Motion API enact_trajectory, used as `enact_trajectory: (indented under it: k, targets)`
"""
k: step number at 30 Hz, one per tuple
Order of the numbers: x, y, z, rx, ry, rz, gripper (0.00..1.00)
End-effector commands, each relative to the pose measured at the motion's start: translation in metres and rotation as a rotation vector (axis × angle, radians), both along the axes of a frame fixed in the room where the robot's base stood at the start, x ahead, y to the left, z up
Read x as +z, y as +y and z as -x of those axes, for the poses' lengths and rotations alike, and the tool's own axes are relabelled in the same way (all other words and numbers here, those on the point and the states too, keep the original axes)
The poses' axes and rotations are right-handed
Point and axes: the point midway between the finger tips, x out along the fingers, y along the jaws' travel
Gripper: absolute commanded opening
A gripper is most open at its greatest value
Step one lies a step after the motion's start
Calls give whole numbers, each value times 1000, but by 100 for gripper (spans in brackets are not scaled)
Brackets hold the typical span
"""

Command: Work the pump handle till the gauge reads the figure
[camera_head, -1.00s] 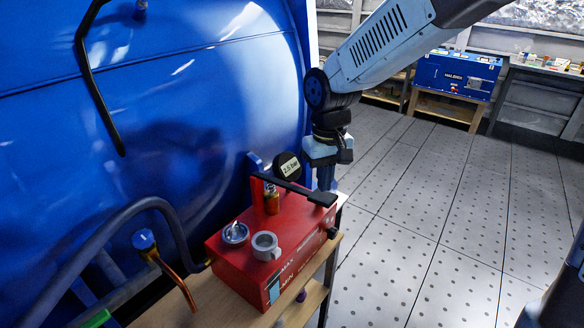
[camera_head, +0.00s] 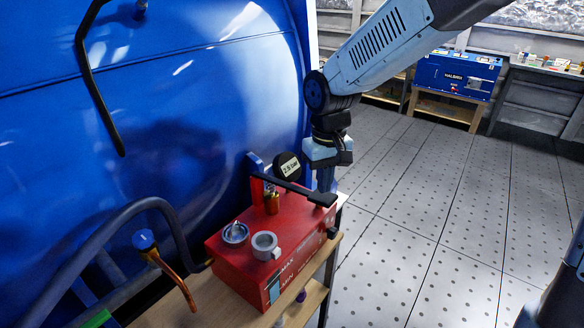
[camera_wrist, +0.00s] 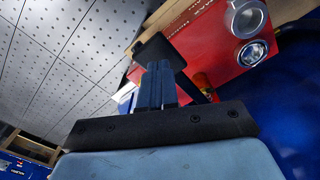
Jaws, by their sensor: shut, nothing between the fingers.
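The red pump box (camera_head: 290,235) stands on a wooden bench top. Its black handle (camera_head: 290,185) runs from a red post at the back to a thick grip at the right, about level. The round black gauge (camera_head: 287,166) behind it shows a small figure in bar, which looks like 2.9, though its last digit is hard to read. My gripper (camera_head: 326,182) points down at the grip end of the handle. In the wrist view, its blue fingers (camera_wrist: 158,85) are shut together, close to the black grip (camera_wrist: 154,48). I cannot tell whether they touch it.
A silver cap (camera_head: 235,233) and a grey ring-shaped part (camera_head: 266,246) sit on the box. The large blue housing (camera_head: 190,110) rises close behind. The perforated floor (camera_head: 440,220) at right is open.

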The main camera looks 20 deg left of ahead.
Motion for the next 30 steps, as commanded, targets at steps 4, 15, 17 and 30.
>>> enact_trajectory:
  k: [4, 15, 17, 30]
  targets:
    - [-14, 1, 0, 2, 2, 2, 0]
    - [-46, 5, -2, 1, 2, 0, 0]
    - [-52, 5, -2, 1, 2, 0, 0]
    - [-62, 7, -3, 0, -2, -2, 0]
